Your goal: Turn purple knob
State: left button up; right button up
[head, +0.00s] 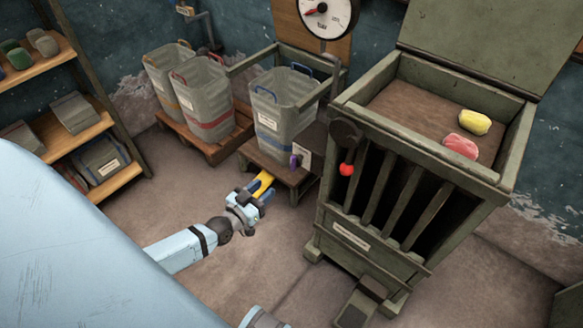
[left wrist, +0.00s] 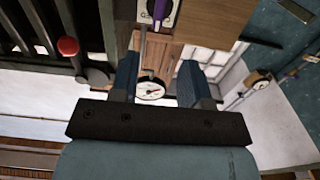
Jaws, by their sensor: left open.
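My right gripper is not in view.
A green slatted cabinet (head: 345,240) with a red-ended lever (head: 346,169) stands right of the platform. A round dial (head: 326,12) rises behind. Two more bins (head: 200,95) stand on a pallet at left. Shelves (head: 75,140) line the left side.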

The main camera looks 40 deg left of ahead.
aim_at(291, 164)
pick_arm(q)
jog(key=w, duration=0.4)
jog(key=w+b, duration=0.1)
jog(key=w, duration=0.3)
jog(key=w+d+b, duration=0.1)
jog(key=w, duration=0.3)
grip_shut()
